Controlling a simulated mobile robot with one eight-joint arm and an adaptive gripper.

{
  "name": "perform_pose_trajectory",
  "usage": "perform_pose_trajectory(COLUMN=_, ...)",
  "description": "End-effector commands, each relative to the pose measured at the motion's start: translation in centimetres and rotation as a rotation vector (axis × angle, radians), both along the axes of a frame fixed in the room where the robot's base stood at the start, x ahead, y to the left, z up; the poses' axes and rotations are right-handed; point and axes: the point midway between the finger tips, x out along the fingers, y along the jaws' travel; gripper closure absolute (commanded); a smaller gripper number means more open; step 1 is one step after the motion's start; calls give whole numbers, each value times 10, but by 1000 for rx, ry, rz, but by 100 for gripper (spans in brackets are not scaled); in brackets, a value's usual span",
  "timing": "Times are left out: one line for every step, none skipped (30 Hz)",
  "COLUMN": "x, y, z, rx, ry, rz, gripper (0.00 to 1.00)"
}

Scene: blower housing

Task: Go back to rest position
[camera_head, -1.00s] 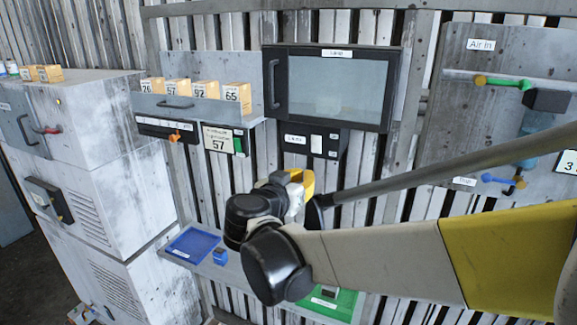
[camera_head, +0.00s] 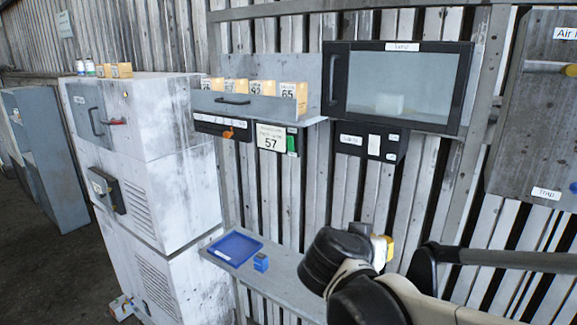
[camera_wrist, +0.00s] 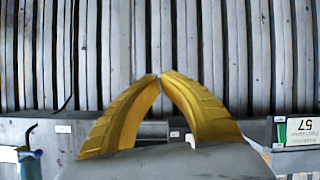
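My gripper (camera_wrist: 160,77) shows in the wrist view as two yellow fingers whose tips meet, with nothing seen between them. In the head view, only a small yellow part of my gripper (camera_head: 385,250) shows behind the dark wrist joints of my arm, at the lower right. It is in front of the slatted wall, to the right of the blue tray (camera_head: 232,249) and below the glass-fronted cabinet (camera_head: 400,85).
A grey shelf (camera_head: 285,275) holds the blue tray and a small blue box (camera_head: 261,262). Several numbered yellow boxes stand in a drawer unit (camera_head: 248,105) above. A "57" sign (camera_head: 270,138) hangs below it. White cabinets (camera_head: 155,170) stand left; floor is open at far left.

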Motion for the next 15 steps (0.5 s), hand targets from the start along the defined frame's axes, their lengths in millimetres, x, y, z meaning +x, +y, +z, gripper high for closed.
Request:
perform_pose_trajectory(x=-20, y=-13, z=-53, rx=21, ry=74, rz=17, gripper=100)
perform_pose_trajectory(x=-30, y=-17, z=-73, rx=35, ry=120, rz=34, gripper=100)
perform_pose_trajectory(x=-45, y=-21, z=-98, rx=55, ry=175, rz=61, gripper=100)
perform_pose_trajectory(x=-56, y=-23, z=-117, rx=71, ry=214, rz=84, gripper=100)
perform_pose_trajectory(x=-66, y=-24, z=-135, rx=88, ry=249, rz=109, gripper=100)
perform_pose_trajectory(x=-80, y=-24, z=-159, rx=110, ry=293, rz=145, gripper=100)
perform_pose_trajectory(x=-91, y=-24, z=-177, rx=128, ry=321, rz=174, gripper=100)
perform_pose_trajectory(x=-101, y=-22, z=-194, rx=146, ry=347, rz=204, gripper=100)
perform_pose_trajectory(x=-113, y=-20, z=-215, rx=169, ry=373, rz=245, gripper=100)
perform_pose_trajectory(x=-122, y=-17, z=-230, rx=186, ry=390, rz=276, gripper=100)
perform_pose_trajectory(x=-130, y=-14, z=-244, rx=202, ry=403, rz=306, gripper=100)
perform_pose_trajectory(x=-140, y=-10, z=-260, rx=222, ry=415, rz=345, gripper=100)
perform_pose_trajectory(x=-146, y=-7, z=-270, rx=233, ry=421, rz=373, gripper=100)
perform_pose_trajectory(x=-151, y=-3, z=-280, rx=245, ry=424, rz=397, gripper=100)
perform_pose_trajectory(x=-157, y=1, z=-290, rx=257, ry=427, rz=428, gripper=100)
